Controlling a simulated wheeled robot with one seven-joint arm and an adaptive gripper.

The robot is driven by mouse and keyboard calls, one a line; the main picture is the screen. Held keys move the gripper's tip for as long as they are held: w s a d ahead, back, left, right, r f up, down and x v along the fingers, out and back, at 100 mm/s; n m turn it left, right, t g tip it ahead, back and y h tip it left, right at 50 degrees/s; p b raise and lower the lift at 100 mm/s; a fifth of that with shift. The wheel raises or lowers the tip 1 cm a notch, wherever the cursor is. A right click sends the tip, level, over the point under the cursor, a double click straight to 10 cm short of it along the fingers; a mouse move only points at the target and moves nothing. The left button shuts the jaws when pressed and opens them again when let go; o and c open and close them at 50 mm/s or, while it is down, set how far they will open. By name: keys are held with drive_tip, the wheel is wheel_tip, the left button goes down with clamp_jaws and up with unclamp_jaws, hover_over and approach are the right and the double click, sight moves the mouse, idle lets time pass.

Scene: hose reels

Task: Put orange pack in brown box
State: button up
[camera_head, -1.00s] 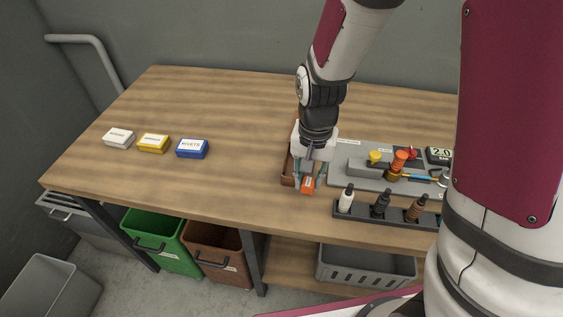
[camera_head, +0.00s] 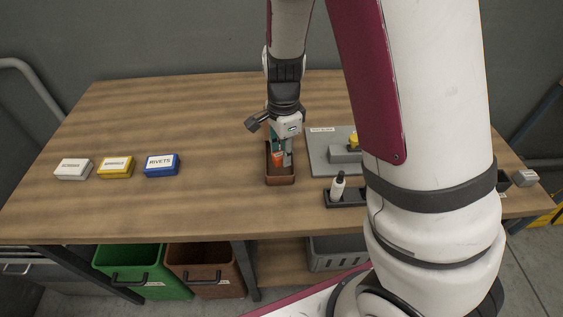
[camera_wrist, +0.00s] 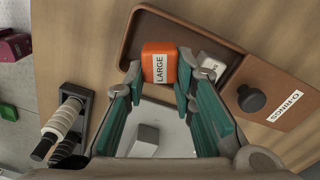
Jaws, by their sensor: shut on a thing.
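My gripper (camera_head: 281,148) points down over the open brown box (camera_head: 281,182) on the bench. It is shut on the orange pack (camera_wrist: 157,63), labelled LARGE, which sits between the fingertips in the wrist view. The pack also shows in the head view (camera_head: 278,157), within the outline of the box. Whether it touches the box floor cannot be told. In the wrist view the brown box (camera_wrist: 128,38) has a part with a dark knob and an O-RINGS label. A white pack (camera_wrist: 209,66) lies in it beside the right finger.
White (camera_head: 74,169), yellow (camera_head: 115,167) and blue (camera_head: 161,165) labelled packs lie at left. A grey board (camera_head: 322,150) and a bottle rack (camera_head: 345,197) stand right of the box. Green (camera_head: 140,272) and brown (camera_head: 205,270) bins stand below. The bench's middle-left is clear.

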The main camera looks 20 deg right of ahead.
sight(283, 172)
drive_tip(key=shift+f, duration=2.1)
drive_tip(key=shift+f, duration=0.15)
drive_tip(key=o, duration=0.6)
drive_tip(key=shift+o, duration=0.2)
